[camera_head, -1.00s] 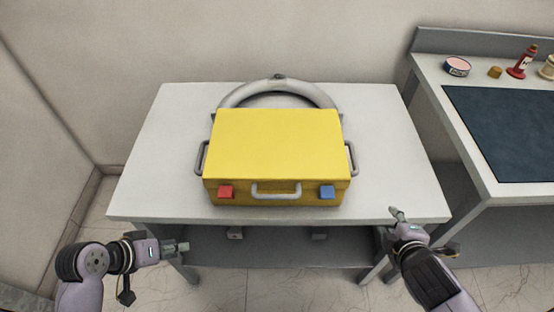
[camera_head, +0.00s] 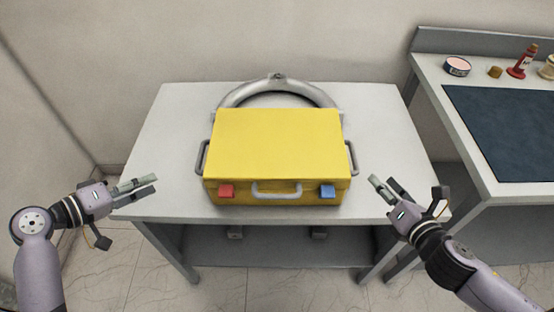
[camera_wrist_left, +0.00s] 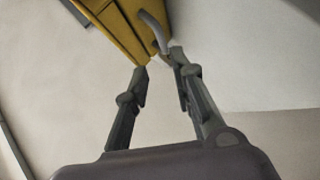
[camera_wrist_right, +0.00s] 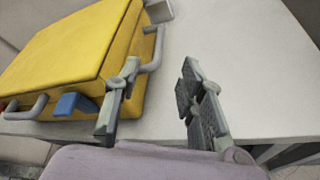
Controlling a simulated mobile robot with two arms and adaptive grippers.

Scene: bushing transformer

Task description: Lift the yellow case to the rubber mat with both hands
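The yellow case (camera_head: 277,146) stands closed on the white table, with a red latch, a blue latch, a front handle and a grey handle on each side. My left gripper (camera_head: 152,184) is open and empty, left of the case and apart from it. In the left wrist view the case (camera_wrist_left: 118,28) and a side handle lie beyond its fingers (camera_wrist_left: 158,70). My right gripper (camera_head: 382,186) is open and empty, right of the case. In the right wrist view the case (camera_wrist_right: 75,50) is at the left, beyond the spread fingers (camera_wrist_right: 160,75). The dark rubber mat (camera_head: 520,130) lies on the right-hand bench.
A grey ring-shaped part (camera_head: 278,88) stands behind the case on the white table (camera_head: 378,120). A round tin (camera_head: 457,66), a small brown piece (camera_head: 495,72) and a red bottle (camera_head: 522,62) stand behind the mat. The mat is clear; a gap separates table and bench.

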